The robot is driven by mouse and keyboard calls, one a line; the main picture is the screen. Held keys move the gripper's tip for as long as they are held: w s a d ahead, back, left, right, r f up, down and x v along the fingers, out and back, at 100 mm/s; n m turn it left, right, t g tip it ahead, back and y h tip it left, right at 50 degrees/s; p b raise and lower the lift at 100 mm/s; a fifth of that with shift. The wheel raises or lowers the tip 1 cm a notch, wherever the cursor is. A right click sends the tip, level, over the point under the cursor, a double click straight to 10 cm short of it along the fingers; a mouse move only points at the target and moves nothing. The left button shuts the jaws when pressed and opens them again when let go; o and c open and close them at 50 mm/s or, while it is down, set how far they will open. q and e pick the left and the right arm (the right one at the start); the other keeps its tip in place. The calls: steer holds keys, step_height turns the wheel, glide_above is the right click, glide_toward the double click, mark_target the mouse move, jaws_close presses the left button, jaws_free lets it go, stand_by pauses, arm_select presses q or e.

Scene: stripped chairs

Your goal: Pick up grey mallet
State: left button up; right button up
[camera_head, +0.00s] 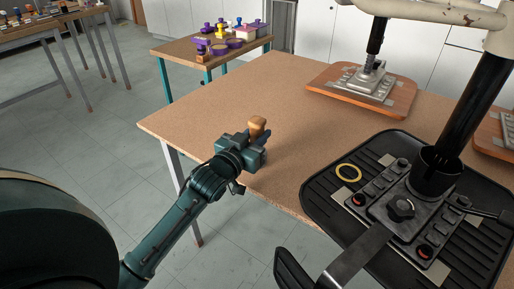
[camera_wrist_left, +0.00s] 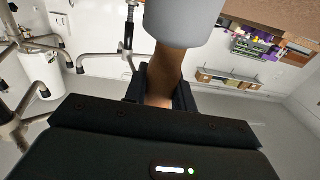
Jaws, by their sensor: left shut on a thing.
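The grey mallet shows in the left wrist view as a pale grey head (camera_wrist_left: 183,22) on a brown wooden handle (camera_wrist_left: 166,72). My left gripper (camera_wrist_left: 160,90) is shut on the handle, with a dark finger on each side of it. In the head view my left gripper (camera_head: 250,151) is over the near left part of the wooden table (camera_head: 285,95). A light wooden end of the mallet (camera_head: 258,126) stands up from the jaws. The grey head cannot be made out in the head view. My right gripper is not in view.
A wooden board (camera_head: 402,98) with a metal mount lies behind. A side table (camera_head: 181,48) carries purple items. The table's middle is clear.

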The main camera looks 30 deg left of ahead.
arm_select(q)
jaws_close()
steer(key=shift+r, duration=0.1)
step_height(320, 180, up, 10)
steer(key=shift+p, duration=0.9)
jaws_free()
jaws_close()
stand_by(0.9)
